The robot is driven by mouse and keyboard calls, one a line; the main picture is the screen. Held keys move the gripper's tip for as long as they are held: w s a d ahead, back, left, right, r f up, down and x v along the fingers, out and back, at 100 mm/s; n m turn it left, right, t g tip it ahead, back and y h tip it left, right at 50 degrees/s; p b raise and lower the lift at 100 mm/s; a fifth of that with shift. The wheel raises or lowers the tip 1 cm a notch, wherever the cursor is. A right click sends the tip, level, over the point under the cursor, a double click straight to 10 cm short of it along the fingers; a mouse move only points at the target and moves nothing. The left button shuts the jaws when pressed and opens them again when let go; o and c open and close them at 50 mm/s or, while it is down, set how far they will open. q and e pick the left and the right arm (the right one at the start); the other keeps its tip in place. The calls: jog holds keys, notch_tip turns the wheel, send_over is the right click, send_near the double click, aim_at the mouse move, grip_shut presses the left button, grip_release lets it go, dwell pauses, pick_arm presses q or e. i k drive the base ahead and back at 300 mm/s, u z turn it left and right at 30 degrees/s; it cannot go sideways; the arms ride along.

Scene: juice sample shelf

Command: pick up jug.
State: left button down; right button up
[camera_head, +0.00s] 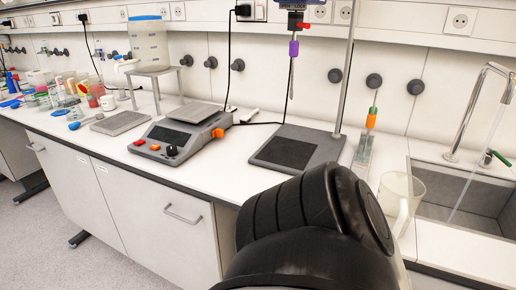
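The sink (478,190) with a tall tap (480,105) lies right of the jug. A dark-based stand (298,148) and a hotplate-like device (180,132) are to the left. A blue-lidded container (148,45) sits on a raised stand. Several small items crowd the far left.

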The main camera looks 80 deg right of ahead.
aim_at(399, 195)
jog(key=z, duration=0.05)
jog(key=i, duration=0.4)
jog(key=z, duration=3.4)
